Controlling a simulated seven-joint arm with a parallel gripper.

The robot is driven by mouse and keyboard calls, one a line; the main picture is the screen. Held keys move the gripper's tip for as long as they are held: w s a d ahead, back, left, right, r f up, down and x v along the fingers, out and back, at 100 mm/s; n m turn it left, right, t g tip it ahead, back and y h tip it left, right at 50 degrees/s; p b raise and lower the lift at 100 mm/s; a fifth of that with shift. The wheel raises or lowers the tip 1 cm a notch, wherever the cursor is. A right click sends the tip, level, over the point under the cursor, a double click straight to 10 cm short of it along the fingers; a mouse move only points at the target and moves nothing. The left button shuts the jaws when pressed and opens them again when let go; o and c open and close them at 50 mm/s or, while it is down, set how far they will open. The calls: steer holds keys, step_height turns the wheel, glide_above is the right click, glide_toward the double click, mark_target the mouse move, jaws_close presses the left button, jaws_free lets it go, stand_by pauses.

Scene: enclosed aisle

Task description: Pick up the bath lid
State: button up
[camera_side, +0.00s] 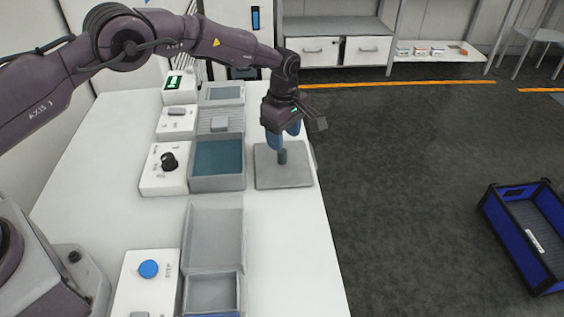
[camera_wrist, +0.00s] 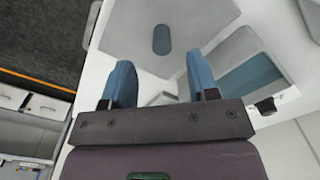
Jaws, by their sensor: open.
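The bath lid (camera_side: 270,177) is a flat grey square plate with an upright blue-grey handle (camera_side: 283,157). It lies on the white table near the right edge, beside the open bath (camera_side: 217,178) with blue-green liquid. My gripper (camera_side: 283,138) points down just above the handle, with its blue fingers apart. In the wrist view the lid (camera_wrist: 190,20) and its oval handle top (camera_wrist: 162,40) lie beyond the open fingertips (camera_wrist: 160,72). Nothing is between the fingers. I cannot tell from the side view whether a finger touches the handle.
White control boxes, one with a black knob (camera_side: 164,182) and one with a blue button (camera_side: 148,268), line the table (camera_side: 290,250). A grey open-lidded box (camera_side: 214,235) stands in front. A blue crate (camera_side: 530,235) is on the floor at right.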

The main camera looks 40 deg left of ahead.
mark_target(282, 158)
step_height(282, 158, down, 6)
steer(key=shift+s+a+r, duration=0.1)
steer(key=shift+a+r, duration=0.05)
steer(key=shift+r, duration=0.05)
jaws_close()
